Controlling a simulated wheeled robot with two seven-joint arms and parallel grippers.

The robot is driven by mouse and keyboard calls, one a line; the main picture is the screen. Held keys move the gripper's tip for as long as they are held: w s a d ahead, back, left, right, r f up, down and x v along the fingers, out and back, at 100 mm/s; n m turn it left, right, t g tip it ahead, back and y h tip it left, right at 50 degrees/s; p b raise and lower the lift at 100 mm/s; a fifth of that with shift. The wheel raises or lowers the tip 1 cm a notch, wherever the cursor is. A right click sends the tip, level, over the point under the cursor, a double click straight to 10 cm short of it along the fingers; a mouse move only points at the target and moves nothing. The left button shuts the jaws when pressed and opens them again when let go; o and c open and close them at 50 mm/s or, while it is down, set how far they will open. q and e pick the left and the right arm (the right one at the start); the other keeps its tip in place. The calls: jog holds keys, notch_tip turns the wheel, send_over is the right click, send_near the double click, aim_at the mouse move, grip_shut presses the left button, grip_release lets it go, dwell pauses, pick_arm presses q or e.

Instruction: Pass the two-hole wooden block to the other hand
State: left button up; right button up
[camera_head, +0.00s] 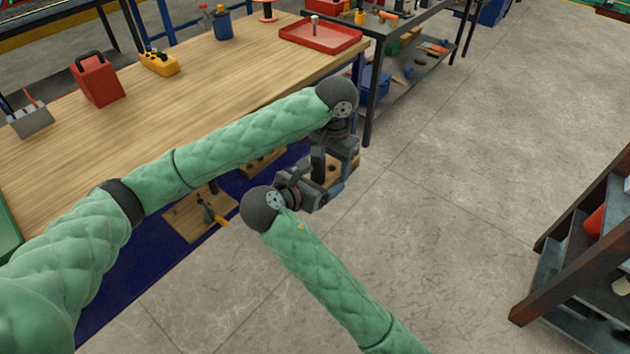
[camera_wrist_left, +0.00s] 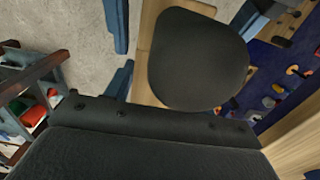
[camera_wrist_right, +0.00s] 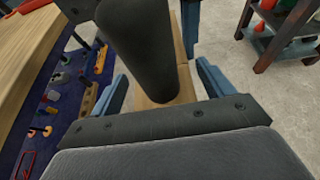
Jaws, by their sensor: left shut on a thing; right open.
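The wooden block (camera_head: 334,171) is off the table's front side, above the floor, mostly hidden between my two grippers. A dark rounded piece (camera_head: 317,164) stands at it; I cannot tell whether they are joined. My left gripper (camera_head: 343,160) is shut on the block. In the left wrist view the pale block (camera_wrist_left: 147,48) runs behind the dark piece (camera_wrist_left: 198,60). My right gripper (camera_head: 325,188) is open, facing the left one. In the right wrist view its blue fingers stand apart on both sides of the block (camera_wrist_right: 157,102). The holes are not clearly visible.
A wooden workbench (camera_head: 180,105) is at the left, with a red tray (camera_head: 320,35), a red container (camera_head: 96,79) and a yellow item (camera_head: 159,62) on it. Tools hang on its blue side panel. A dark shelf (camera_head: 585,255) stands right. The floor between is clear.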

jog(key=c, duration=1.2)
pick_arm(q)
jog(key=o, duration=1.2)
